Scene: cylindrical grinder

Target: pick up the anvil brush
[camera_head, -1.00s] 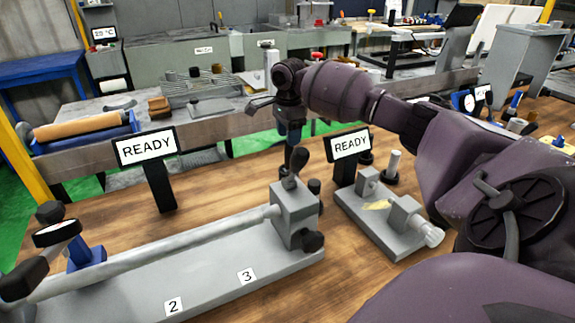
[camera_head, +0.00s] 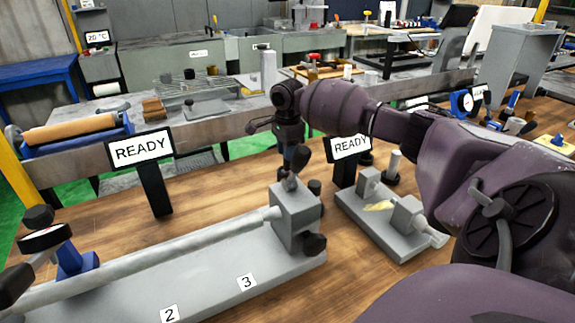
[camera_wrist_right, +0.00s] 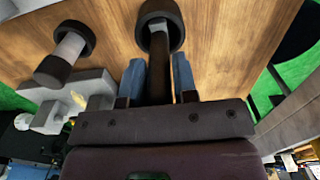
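My right gripper (camera_head: 291,142) points down behind the tailstock block in the head view. In the right wrist view its two blue fingers (camera_wrist_right: 158,75) stand either side of a dark upright handle (camera_wrist_right: 160,68), with narrow gaps. This handle rises from a dark round base (camera_wrist_right: 160,22) on the wooden table; I take it for the anvil brush, though no bristles show. In the head view I cannot make it out clearly behind the gripper and tailstock. My left gripper is not in view.
The tailstock (camera_head: 296,217) and its lever are just in front of the gripper. A grey fixture (camera_head: 392,222), a pale cylinder on a dark base (camera_head: 393,168) and a READY display (camera_head: 350,147) stand to the right. Another READY display (camera_head: 142,149) is left.

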